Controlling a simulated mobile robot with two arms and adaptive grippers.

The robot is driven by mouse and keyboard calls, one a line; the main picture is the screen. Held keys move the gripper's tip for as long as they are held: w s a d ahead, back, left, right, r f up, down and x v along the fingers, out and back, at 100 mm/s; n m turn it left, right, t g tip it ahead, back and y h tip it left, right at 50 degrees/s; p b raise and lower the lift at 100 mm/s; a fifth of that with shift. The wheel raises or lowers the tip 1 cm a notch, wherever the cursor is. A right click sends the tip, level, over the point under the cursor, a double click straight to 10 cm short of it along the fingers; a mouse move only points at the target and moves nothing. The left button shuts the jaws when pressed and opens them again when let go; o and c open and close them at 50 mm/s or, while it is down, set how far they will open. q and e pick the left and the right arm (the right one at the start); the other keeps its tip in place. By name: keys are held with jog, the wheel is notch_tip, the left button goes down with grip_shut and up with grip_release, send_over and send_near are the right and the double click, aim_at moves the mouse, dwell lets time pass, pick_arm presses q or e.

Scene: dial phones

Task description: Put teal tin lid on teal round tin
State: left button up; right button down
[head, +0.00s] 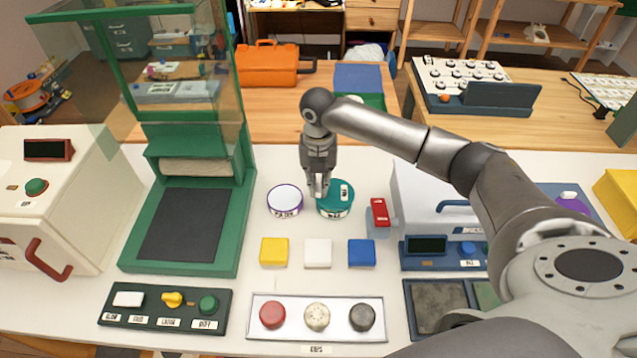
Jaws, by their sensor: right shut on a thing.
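My right gripper (319,193) points down at the left part of the teal round tin (336,212), which stands upright on the white table and has a white label on its front. The gripper is shut on the teal tin lid (335,187), which shows as a teal disc at the top of the tin. The fingers cover part of the lid, and I cannot tell whether it is fully seated or slightly above the rim. My left gripper is not in view.
A round white tin with a purple rim (284,201) stands just left. A red block (379,212) is to the right. Yellow (274,251), white (318,252) and blue (361,252) squares lie in front. A green framed press (190,225) stands left, a white-and-blue machine (430,215) right.

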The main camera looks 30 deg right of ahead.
jog(key=shift+f, duration=0.55)
jog(key=c, duration=1.5)
grip_release()
jog(key=shift+f, duration=0.1)
notch_tip(320, 180, up, 12)
jog(key=b, duration=0.1)
jog(key=shift+b, duration=0.4)
jog(key=shift+r, duration=0.2)
